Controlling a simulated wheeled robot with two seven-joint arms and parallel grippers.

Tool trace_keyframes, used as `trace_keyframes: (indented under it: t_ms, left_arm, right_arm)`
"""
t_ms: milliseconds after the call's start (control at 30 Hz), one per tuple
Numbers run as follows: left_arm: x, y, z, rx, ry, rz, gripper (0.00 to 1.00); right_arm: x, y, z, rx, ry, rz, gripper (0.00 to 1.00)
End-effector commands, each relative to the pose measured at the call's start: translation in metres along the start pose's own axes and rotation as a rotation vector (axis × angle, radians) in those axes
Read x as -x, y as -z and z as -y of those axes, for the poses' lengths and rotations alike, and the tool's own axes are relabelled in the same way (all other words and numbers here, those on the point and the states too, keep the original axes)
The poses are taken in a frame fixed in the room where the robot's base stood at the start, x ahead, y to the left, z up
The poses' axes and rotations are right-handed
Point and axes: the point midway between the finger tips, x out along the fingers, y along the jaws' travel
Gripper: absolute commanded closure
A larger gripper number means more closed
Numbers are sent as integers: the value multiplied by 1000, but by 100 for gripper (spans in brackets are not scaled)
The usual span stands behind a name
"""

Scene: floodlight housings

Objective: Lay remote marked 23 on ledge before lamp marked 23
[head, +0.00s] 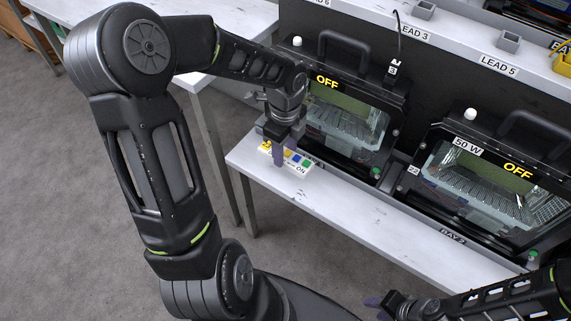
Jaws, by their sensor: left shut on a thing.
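A white remote (299,166) with yellow, blue and green buttons and "ON" lettering is at the left end of the white ledge (340,200), in front of the left floodlight (350,118). My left gripper (279,155) is shut on the remote from above. I cannot tell whether the remote touches the ledge, and its number is not readable. The left floodlight shows "OFF"; its number is hidden or unreadable. The right floodlight (500,185) shows "50 W" and "OFF", with a small tag at its left edge. My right gripper (380,305) is at the bottom right, away from the ledge, partly cut off.
A shelf above the lamps carries labels "LEAD 3" (416,34) and "LEAD 5" (499,64) and small grey holders (509,41). A black cable hangs to the left lamp.

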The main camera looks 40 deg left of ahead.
Motion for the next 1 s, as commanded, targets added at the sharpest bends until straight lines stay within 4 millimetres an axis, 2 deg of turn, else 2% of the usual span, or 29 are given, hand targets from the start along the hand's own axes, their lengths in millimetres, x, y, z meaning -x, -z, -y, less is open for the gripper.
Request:
trace_keyframes:
  t_ms: [33,100,433,700,1000]
  left_arm:
    - [-9,0,0,1,-2,-2,99]
    - [-14,0,0,1,-1,0,99]
    - [-17,0,0,1,0,0,99]
    - [-50,0,-1,1,-2,-1,99]
    - [-52,0,0,1,1,0,99]
  right_arm:
    - [-3,0,-1,0,0,0,64]
    - [-3,0,-1,0,0,0,64]
    - [-4,0,-1,0,0,0,64]
    - [-11,0,-4,0,0,0,64]
    - [-11,0,-4,0,0,0,64]
